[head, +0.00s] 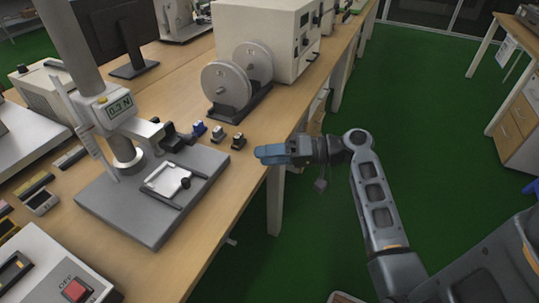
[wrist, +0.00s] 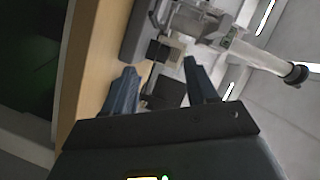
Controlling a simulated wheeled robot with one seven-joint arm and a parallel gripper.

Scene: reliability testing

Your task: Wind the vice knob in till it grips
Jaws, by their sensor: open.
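The vice (head: 164,179) is a flat, pale fixture with metal side bars on the grey base plate of the test stand. A small round black knob (head: 185,183) sits at its right side. My gripper (head: 262,152) is over the bench's right edge, to the right of the knob and apart from it. The blue-grey fingers also show in the wrist view (wrist: 160,85), spread with a gap between them and holding nothing. I cannot make out the knob in the wrist view. Whether the vice grips anything is too small to tell.
The test stand (head: 118,108) has a display reading 0.3 N. Several small blocks, one of them dark (head: 238,141), stand between its base and my gripper. A reel unit (head: 228,86) stands behind them. A box with a red switch (head: 76,290) is at front left. Green floor is clear right of the bench.

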